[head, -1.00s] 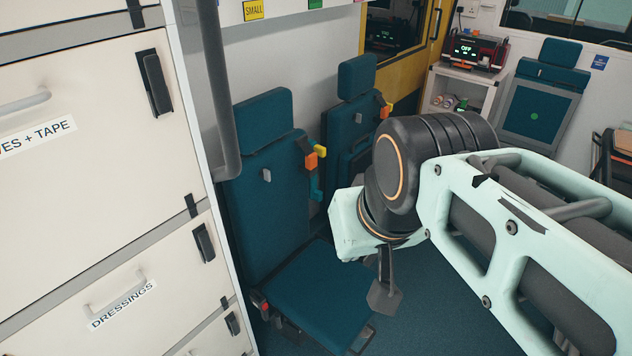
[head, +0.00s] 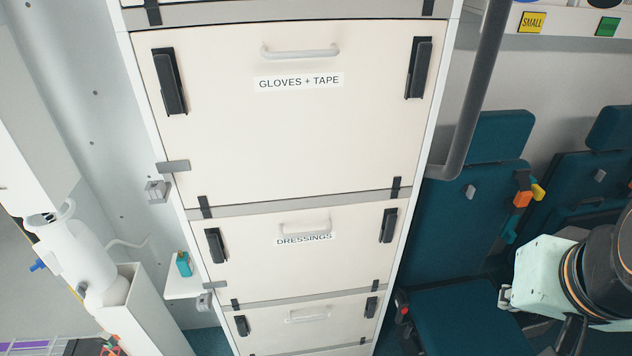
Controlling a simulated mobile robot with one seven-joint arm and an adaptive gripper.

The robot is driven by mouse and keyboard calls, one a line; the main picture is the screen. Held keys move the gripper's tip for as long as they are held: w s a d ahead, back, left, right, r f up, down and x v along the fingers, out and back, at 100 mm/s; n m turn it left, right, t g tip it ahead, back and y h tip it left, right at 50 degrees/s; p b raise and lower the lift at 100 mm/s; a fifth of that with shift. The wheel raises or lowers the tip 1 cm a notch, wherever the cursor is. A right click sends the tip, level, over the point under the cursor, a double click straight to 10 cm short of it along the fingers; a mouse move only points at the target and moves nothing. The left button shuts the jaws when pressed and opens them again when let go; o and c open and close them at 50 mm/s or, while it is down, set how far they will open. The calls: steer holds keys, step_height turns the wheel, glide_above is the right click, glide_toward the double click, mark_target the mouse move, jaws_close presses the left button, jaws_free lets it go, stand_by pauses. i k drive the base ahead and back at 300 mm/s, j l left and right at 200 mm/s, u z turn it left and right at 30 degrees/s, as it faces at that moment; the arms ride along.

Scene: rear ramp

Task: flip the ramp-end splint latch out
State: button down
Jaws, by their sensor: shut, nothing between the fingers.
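A tall cream cabinet (head: 290,150) with stacked fronts fills the middle of the head view. Its top full front is labelled GLOVES + TAPE and the one below DRESSINGS. A lower front (head: 305,318) has a label I cannot read, and no splint label is legible. Dark latches sit on both sides of the fronts: upper left (head: 170,80), upper right (head: 419,68), middle left (head: 215,245), middle right (head: 388,225), lower left (head: 242,326), lower right (head: 371,306). My gripper (head: 571,336) shows only partly at the bottom right, shut, empty and clear of the cabinet; its tips are cut off.
A grey grab rail (head: 478,100) runs down the cabinet's right side. Teal seats (head: 465,220) stand to the right, behind my arm. At the left are a white jointed fixture (head: 80,250) and a small shelf (head: 183,289) holding a teal bottle (head: 184,264).

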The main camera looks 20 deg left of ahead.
mark_target(240, 325)
steer(key=i+u, duration=0.1)
steer(key=u, duration=1.9)
steer(key=j+z, duration=0.5)
steer(key=j, duration=0.3)
